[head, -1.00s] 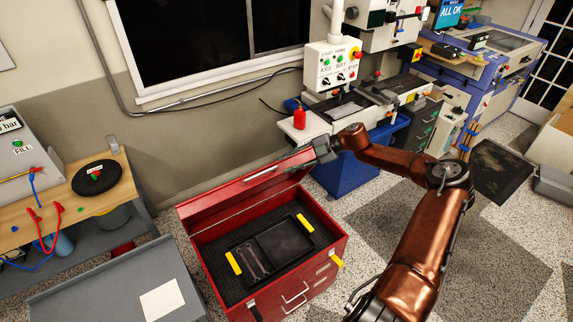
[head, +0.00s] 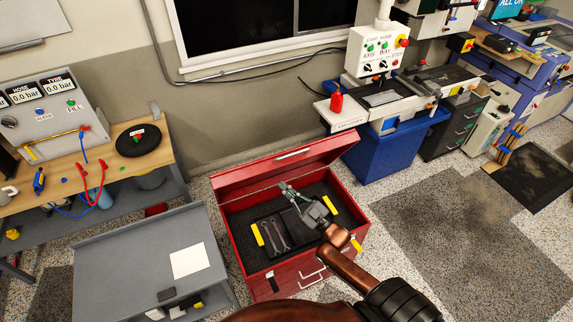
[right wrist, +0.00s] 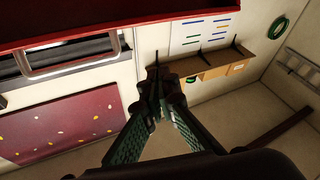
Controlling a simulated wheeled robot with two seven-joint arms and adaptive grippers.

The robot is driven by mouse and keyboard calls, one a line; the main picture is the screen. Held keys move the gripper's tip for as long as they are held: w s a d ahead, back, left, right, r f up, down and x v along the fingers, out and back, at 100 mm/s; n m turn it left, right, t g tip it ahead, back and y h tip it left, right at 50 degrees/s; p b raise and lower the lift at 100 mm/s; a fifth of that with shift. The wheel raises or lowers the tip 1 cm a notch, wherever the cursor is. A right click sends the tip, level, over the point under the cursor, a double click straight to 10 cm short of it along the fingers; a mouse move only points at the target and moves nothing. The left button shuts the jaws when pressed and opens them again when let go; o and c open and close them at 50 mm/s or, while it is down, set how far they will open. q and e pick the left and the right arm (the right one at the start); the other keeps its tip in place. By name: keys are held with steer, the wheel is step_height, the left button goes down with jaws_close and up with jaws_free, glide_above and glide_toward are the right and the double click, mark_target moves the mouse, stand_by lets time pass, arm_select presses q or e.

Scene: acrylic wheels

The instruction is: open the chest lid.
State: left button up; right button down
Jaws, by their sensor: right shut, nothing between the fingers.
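The red chest (head: 296,268) stands on the floor with its lid (head: 283,166) raised at the back, so the inside is in plain view. A black tray (head: 262,222) with yellow handles and wrenches lies inside. My right gripper (head: 287,189) is shut and empty, above the chest opening and in front of the lid, apart from it as far as I can see. It hides part of the tray. In the right wrist view its fingers (right wrist: 157,84) meet at the tips, with a red edge across the top. My left gripper is not in view.
A grey cabinet (head: 135,262) with a paper sheet stands close left of the chest. A workbench (head: 100,165) is behind it. A machine with a blue base (head: 385,150) and a red bottle (head: 336,100) stands behind right. The floor at right is open.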

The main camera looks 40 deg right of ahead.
steer(key=s+d+f+m+h+p, duration=0.1)
steer(key=s+d+f+m+h, duration=0.15)
steer(key=s+m+h, duration=0.5)
steer(key=w+d+r+h+p, duration=0.1)
steer(key=w+r, duration=0.1)
steer(key=w, duration=0.5)
steer(key=w+d+r+h+p, duration=0.1)
steer(key=w+d+r+p, duration=0.1)
steer(key=w, duration=0.5)
steer(key=shift+w+d+m, duration=0.25)
steer(key=shift+w+m, duration=0.1)
steer(key=shift+m, duration=0.1)
steer(key=shift+r, duration=0.1)
